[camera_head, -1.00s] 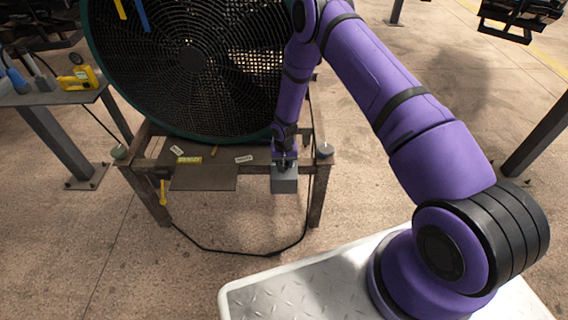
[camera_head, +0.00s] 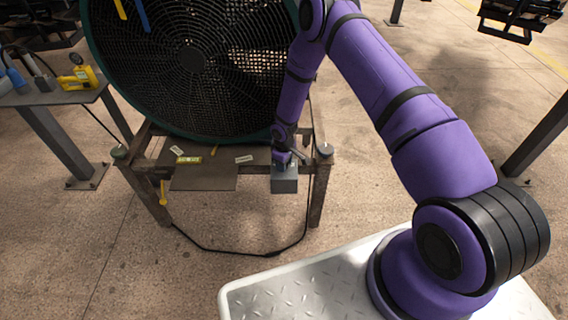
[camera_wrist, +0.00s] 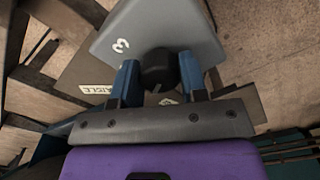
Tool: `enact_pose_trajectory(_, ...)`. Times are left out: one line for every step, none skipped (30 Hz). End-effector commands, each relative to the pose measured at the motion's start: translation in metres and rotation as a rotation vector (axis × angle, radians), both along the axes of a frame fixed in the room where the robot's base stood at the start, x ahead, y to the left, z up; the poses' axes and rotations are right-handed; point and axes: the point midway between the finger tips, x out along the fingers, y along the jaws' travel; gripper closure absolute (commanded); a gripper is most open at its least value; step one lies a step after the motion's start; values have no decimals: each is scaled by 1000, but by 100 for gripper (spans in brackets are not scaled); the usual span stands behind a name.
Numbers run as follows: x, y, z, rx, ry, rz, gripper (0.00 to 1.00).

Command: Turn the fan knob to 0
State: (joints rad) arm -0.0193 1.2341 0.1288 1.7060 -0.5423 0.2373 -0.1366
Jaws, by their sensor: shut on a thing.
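The fan (camera_head: 190,60) is a large round dark-grilled unit with a green rim on a metal stand. A grey control box (camera_head: 285,180) sits at the stand's front right; it also shows in the wrist view (camera_wrist: 185,28). A black round knob (camera_wrist: 158,70) is on that box, with a white "3" printed to its left; other numbers are hidden or out of view. My gripper (camera_wrist: 158,76) has its two blue fingers on either side of the knob and is shut on it. In the head view my wrist hides the knob.
A label plate (camera_head: 190,160) and a dark flat panel (camera_head: 205,180) lie left of the box. A yellow handle (camera_head: 163,193) hangs at the stand's left leg. A side table (camera_head: 50,97) with yellow tool stands at left. A black cable loops on the floor.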

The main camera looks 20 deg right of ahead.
Motion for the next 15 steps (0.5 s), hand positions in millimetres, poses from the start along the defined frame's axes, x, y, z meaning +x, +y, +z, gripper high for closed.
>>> enact_pose_trajectory(0,0,0,1,-1,43,84)
enact_pose_trajectory(0,0,0,0,-1,71,84)
enact_pose_trajectory(1,0,0,0,-1,109,84)
enact_pose_trajectory(1,0,0,0,-1,136,84)
enact_pose_trajectory(0,0,0,1,-1,162,84)
enact_pose_trajectory(1,0,0,1,-2,197,84)
enact_pose_trajectory(1,0,0,1,-1,223,84)
enact_pose_trajectory(1,0,0,1,-1,247,84)
enact_pose_trajectory(1,0,0,1,-1,278,84)
enact_pose_trajectory(1,0,0,1,-2,302,84)
enact_pose_trajectory(1,0,0,1,-2,323,84)
enact_pose_trajectory(1,0,0,0,-1,350,84)
enact_pose_trajectory(1,0,0,0,-1,369,84)
enact_pose_trajectory(1,0,0,0,-1,388,84)
enact_pose_trajectory(1,-1,0,0,-1,411,84)
